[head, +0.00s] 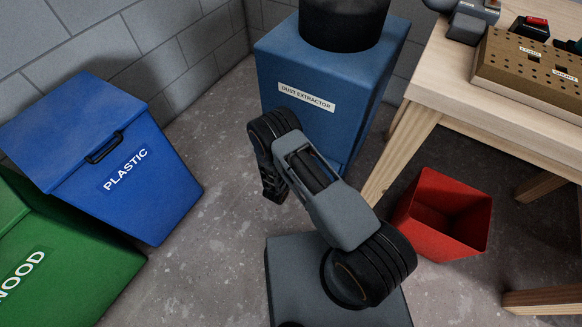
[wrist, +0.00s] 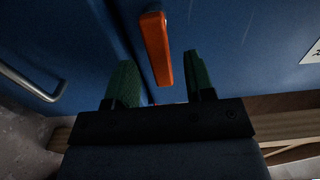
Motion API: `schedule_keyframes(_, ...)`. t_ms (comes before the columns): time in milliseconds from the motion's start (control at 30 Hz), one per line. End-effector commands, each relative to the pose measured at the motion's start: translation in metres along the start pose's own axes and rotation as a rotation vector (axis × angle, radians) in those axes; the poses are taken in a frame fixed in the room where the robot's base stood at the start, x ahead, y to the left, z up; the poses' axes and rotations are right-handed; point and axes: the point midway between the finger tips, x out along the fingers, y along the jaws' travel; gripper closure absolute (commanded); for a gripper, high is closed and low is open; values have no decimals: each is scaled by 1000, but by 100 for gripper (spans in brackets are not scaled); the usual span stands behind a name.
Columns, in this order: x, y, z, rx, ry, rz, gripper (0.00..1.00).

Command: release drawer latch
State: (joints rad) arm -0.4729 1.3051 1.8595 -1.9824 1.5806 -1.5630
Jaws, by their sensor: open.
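An orange latch (wrist: 154,42) sits on a blue panel (wrist: 235,40) in the wrist view, slightly tilted. My gripper (wrist: 160,75) is open, its two green fingers apart. The latch's lower end appears between the fingertips, with a gap on each side; I cannot tell how far ahead of them it lies. A grey metal bar handle (wrist: 30,88) is at the left of the wrist view. In the head view, the blue dust extractor (head: 280,66) stands behind my arm, whose end (head: 273,190) points down by its front. The latch is hidden there.
A blue plastic bin (head: 165,200) and a green wood bin (head: 85,265) stand at the left. A red open bin (head: 425,228) is at the right, beside a wooden workbench (head: 440,80) holding a perforated block (head: 500,65). Bare floor (head: 215,130) lies between the bins and extractor.

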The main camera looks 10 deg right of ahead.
Motion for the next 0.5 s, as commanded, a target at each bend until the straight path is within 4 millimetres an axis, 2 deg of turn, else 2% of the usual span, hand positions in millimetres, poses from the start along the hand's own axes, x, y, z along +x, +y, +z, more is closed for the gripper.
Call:
schedule_keyframes(300, -67, -2, 1, -3, -7, 0, 51)
schedule_keyframes(500, -99, -1, 1, -2, -6, -1, 51)
